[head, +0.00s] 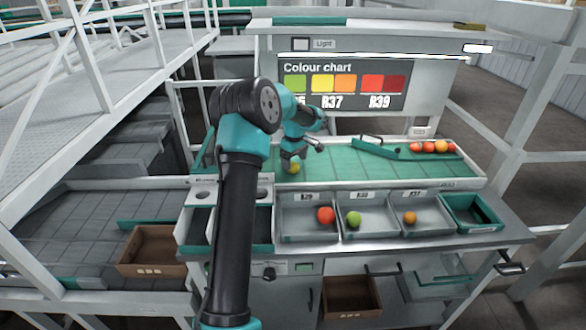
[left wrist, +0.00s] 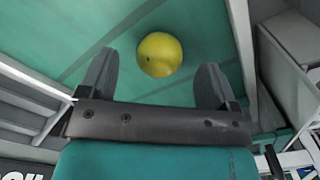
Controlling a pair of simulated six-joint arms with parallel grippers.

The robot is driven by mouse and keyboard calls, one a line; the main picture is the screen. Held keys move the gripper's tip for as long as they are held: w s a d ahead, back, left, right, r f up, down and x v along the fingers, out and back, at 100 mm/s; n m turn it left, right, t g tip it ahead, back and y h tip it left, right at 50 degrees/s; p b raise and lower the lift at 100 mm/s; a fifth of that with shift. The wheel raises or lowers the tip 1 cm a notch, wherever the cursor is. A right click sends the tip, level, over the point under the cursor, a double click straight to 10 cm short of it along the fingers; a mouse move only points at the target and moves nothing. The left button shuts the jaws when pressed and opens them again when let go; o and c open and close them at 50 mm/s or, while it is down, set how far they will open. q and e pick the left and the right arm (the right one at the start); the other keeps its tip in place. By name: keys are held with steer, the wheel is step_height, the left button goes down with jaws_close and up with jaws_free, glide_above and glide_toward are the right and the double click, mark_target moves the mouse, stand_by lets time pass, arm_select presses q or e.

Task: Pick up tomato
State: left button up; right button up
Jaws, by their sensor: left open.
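A yellow-green tomato (head: 293,168) lies on the green belt (head: 345,171), partly hidden by my left gripper in the head view. In the left wrist view the tomato (left wrist: 159,54) looks yellow and sits just beyond the fingertips, between their lines. My left gripper (left wrist: 155,75) is open and empty, with a finger on each side of the gap. In the head view my left gripper (head: 292,158) hangs right over the tomato. My right gripper is in neither view.
Grey trays in front of the belt hold a red tomato (head: 326,215), a green tomato (head: 354,218) and an orange tomato (head: 410,217). Several red and orange tomatoes (head: 428,147) sit behind a green diverter bar (head: 375,148). A colour chart (head: 342,84) stands behind.

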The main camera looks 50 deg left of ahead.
mark_target(294, 163)
arm_select(q)
steer(key=shift+a+f, duration=0.1)
steer(key=shift+f, duration=1.65)
steer(key=c, duration=0.8)
steer(key=shift+r, duration=1.65)
steer(key=shift+s+d+r, duration=0.15)
steer(key=shift+s+d, duration=0.1)
steer(key=s+d+r, duration=0.1)
steer(key=s+d, duration=0.9)
steer(key=d, duration=0.1)
steer(key=shift+s+d+r, duration=0.15)
steer(key=shift+d+r, duration=0.05)
steer(key=shift+d, duration=0.1)
